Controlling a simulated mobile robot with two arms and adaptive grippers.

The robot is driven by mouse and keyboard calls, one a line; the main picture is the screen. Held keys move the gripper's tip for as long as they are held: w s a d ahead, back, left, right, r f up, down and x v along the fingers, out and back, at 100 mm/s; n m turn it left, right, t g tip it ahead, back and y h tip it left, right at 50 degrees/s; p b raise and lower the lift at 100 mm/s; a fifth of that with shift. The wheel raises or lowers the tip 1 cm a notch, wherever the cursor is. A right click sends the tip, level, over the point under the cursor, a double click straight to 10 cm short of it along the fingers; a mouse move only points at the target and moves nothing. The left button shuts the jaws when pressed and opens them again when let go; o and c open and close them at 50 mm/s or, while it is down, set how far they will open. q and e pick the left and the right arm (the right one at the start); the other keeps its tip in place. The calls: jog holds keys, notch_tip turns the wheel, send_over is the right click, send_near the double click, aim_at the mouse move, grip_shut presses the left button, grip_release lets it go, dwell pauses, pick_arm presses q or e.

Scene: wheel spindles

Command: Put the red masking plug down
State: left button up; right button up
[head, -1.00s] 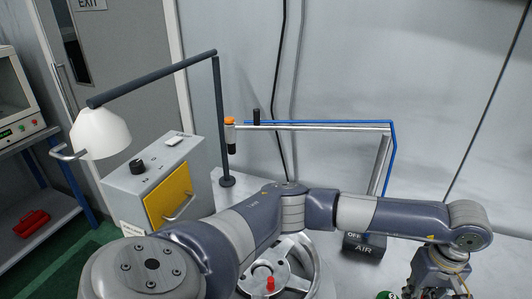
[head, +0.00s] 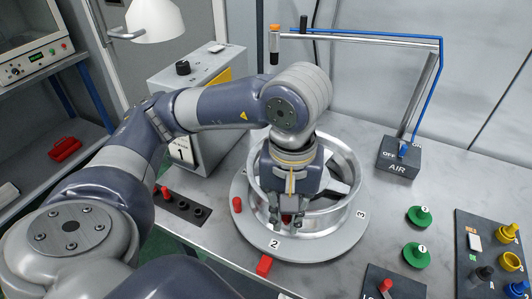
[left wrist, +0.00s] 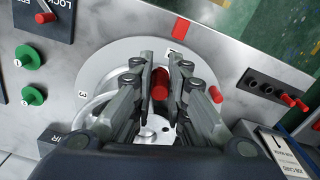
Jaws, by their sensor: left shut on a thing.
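The red masking plug (left wrist: 160,83) is between the closed fingers of my left gripper (left wrist: 160,70) in the left wrist view. I cannot tell whether the plug's lower end touches the hub. The wheel lies on a round grey turntable (head: 330,250) marked 2 and 3. My right gripper is not in view.
Another red plug (head: 237,204) stands on the turntable's left rim, and a red block (head: 264,265) is at its front edge. A dark strip with holes (head: 182,207) is to the left. Green knobbed discs (head: 418,216) and a dark tray (head: 470,262) are to the right.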

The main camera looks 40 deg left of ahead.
pick_arm(q)
jog(key=w+a+p, duration=0.1)
jog(key=w+a, duration=0.2)
jog(key=w, duration=0.1)
jog(key=w+a+p, duration=0.2)
jog(key=w+a, duration=0.1)
jog(key=w, duration=0.1)
jog(key=w+a+f+p, duration=0.1)
jog(key=w+a, duration=0.2)
jog(key=w, duration=0.1)
jog(key=shift+f+p, duration=0.1)
jog(key=shift+p, duration=0.2)
jog(key=f, duration=0.1)
jog(key=f+p, duration=0.2)
jog(key=f, duration=0.1)
jog(key=shift+w+a, duration=0.3)
jog(key=shift+w, duration=0.05)
jog(key=shift+f+b, duration=0.6)
jog(key=shift+b, duration=0.4)
jog(key=shift+c, duration=0.2)
jog(key=shift+r, duration=0.1)
jog(key=o, duration=0.8)
